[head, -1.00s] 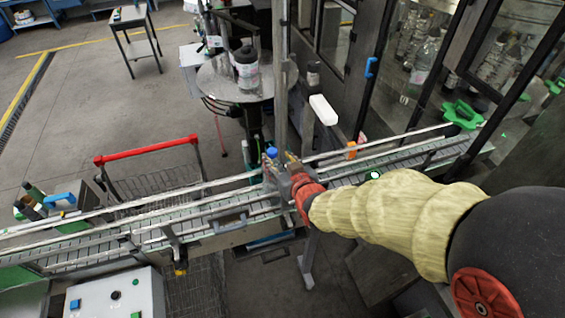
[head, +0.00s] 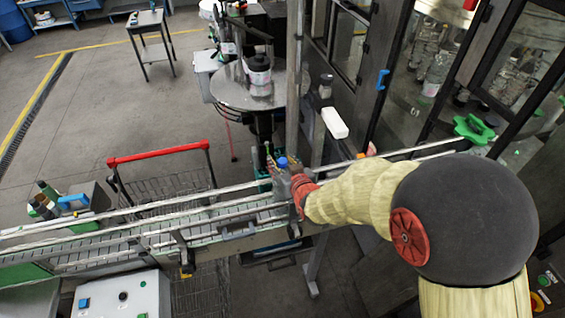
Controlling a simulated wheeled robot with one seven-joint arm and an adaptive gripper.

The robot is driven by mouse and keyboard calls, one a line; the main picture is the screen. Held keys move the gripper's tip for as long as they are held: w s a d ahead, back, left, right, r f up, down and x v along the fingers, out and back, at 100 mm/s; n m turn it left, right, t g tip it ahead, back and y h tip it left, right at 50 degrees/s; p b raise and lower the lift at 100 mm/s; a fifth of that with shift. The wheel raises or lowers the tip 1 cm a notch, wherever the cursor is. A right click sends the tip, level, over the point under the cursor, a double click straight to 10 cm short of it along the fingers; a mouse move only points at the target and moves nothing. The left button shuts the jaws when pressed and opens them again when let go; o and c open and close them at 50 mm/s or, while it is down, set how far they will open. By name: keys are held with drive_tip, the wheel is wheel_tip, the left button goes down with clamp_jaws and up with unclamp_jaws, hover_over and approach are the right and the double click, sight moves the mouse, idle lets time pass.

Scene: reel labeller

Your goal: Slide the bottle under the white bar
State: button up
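A clear bottle with a blue cap (head: 282,162) stands upright on the conveyor (head: 215,218), between its guide rails. My gripper (head: 283,178) is right at the bottle, coming from the right with its red wrist. Its fingers are small and partly hidden by the wrist and bottle. I cannot tell if they are open or shut on the bottle. A white bar (head: 334,122), short and block-like, sits up and to the right of the bottle, beside the grey post. The bottle is to its left, not under it.
A grey post (head: 294,90) rises behind the conveyor near the bottle. A round table (head: 232,90) with a dark-capped container stands behind. A red-handled cart (head: 160,153) is at left. A glass-doored cabinet holding bottles is at right. A control box (head: 125,297) is in front.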

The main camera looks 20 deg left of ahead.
drive_tip(key=c, duration=1)
clamp_jaws()
drive_tip(key=w+d, duration=0.4)
drive_tip(key=d, duration=0.3)
drive_tip(key=w+d, duration=0.4)
drive_tip(key=d, duration=0.3)
drive_tip(key=shift+w, duration=0.3)
idle(1.6)
idle(0.3)
drive_tip(key=shift+d, duration=0.1)
drive_tip(key=o, duration=1.1)
unclamp_jaws()
